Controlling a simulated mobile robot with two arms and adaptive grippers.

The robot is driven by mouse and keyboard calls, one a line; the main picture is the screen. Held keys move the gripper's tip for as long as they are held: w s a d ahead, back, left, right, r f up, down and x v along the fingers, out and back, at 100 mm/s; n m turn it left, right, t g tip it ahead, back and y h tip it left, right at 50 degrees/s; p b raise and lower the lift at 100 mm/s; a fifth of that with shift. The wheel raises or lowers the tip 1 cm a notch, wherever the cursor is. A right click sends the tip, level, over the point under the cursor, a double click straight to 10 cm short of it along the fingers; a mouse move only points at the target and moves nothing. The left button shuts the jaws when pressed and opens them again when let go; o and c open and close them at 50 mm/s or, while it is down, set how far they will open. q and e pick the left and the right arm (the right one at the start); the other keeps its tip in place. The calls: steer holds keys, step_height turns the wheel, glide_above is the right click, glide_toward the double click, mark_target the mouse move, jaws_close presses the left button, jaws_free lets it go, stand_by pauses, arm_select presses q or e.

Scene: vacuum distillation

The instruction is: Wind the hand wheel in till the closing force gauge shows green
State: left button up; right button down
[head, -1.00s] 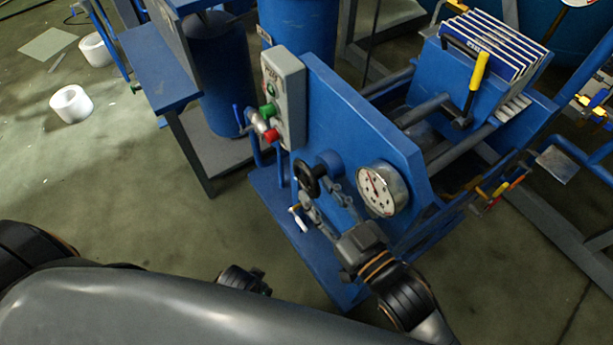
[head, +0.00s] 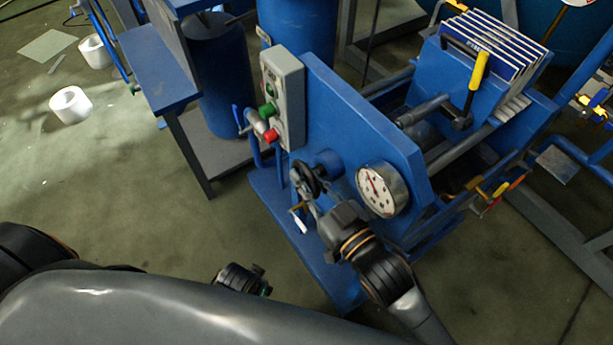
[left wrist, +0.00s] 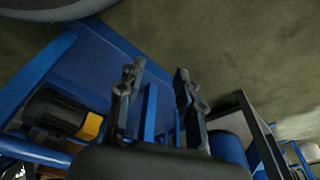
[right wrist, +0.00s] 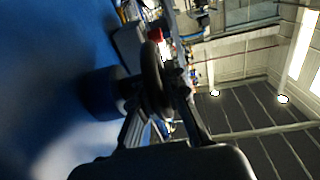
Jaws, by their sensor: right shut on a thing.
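The black hand wheel (head: 304,179) sits on a blue hub on the front of the blue press plate. It also shows from close up in the right wrist view (right wrist: 153,80). My right gripper (head: 309,196) is shut on the wheel's rim, with its fingers on either side of it in the right wrist view (right wrist: 163,105). The round, white-faced gauge (head: 377,188) is on the same plate, right of the wheel. Its needle points up and slightly left; no green can be made out. My left gripper (left wrist: 156,85) is open and empty, pointing over blue framework.
A grey control box (head: 287,95) with a green and a red button stands left of the plate. A small white-tipped lever (head: 299,221) hangs just below the wheel. Filter plates (head: 497,45) and a yellow-handled lever (head: 478,72) are behind.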

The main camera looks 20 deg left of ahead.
arm_select(q)
steer(key=shift+f, duration=0.1)
arm_select(e)
steer(key=shift+f+t+y+b, duration=0.1)
steer(key=shift+t+y+b, duration=0.4)
steer(key=shift+b, duration=0.75)
arm_select(q)
step_height(320, 180, up, 9)
steer(key=w, duration=0.2)
steer(key=shift+w+f+t, duration=0.15)
steer(key=shift+f+t, duration=0.05)
steer(key=shift+t, duration=0.1)
steer(key=shift+d, duration=0.1)
arm_select(e)
steer(key=c, duration=1.4)
jaws_free()
steer(key=shift+o, duration=0.2)
steer(key=v, duration=1.2)
